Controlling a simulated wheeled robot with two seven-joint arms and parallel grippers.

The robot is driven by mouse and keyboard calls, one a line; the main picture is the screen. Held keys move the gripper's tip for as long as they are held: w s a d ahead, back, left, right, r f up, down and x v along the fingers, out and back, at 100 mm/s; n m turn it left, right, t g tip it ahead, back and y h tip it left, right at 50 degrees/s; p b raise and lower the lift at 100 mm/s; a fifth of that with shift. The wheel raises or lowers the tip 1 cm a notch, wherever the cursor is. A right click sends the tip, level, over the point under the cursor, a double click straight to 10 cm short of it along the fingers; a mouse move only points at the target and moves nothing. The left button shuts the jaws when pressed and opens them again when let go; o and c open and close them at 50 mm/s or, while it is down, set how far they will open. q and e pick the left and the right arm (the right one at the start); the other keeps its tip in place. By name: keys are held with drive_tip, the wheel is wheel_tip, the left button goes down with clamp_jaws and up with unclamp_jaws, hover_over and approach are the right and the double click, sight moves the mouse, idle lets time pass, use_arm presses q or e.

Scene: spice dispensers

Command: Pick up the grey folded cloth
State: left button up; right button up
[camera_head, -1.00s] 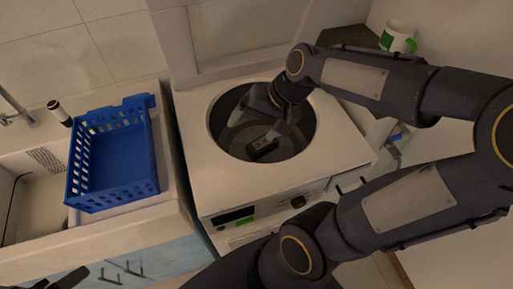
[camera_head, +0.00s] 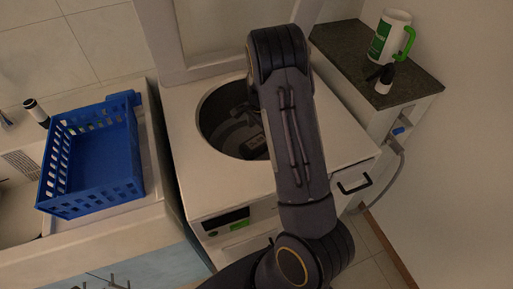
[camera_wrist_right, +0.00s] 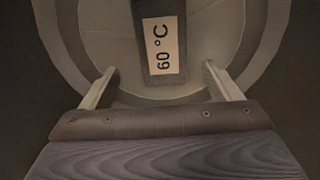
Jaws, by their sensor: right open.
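A dark grey, narrow piece with a white label reading "60 °C" (camera_wrist_right: 160,62) lies inside the round drum of the top-loading washer; it looks like the grey folded cloth. In the head view the cloth (camera_head: 256,143) lies on the drum floor, partly hidden by my right arm. My right gripper (camera_wrist_right: 160,70) is open, its two fingers spread on either side of the labelled piece with a gap on both sides; I see no contact. In the head view my arm covers most of this gripper. My left gripper is not in view.
The washer (camera_head: 185,130) has a round rim around the drum. A blue basket (camera_head: 95,165) stands at the left by the sink. A dark shelf (camera_head: 345,45) at the right holds a white-green mug (camera_head: 391,38) and a small dark bottle (camera_head: 385,80).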

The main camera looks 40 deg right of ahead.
sight(257, 142)
drive_tip(key=f, duration=0.4)
drive_tip(key=a+f, duration=0.1)
drive_tip(key=f, duration=0.2)
drive_tip(key=shift+w+p, duration=0.2)
drive_tip(key=shift+p, duration=0.2)
drive_tip(key=shift+a, duration=0.1)
drive_tip(key=shift+c, duration=0.4)
drive_tip(key=shift+r, duration=0.1)
drive_tip(key=c, duration=1.1)
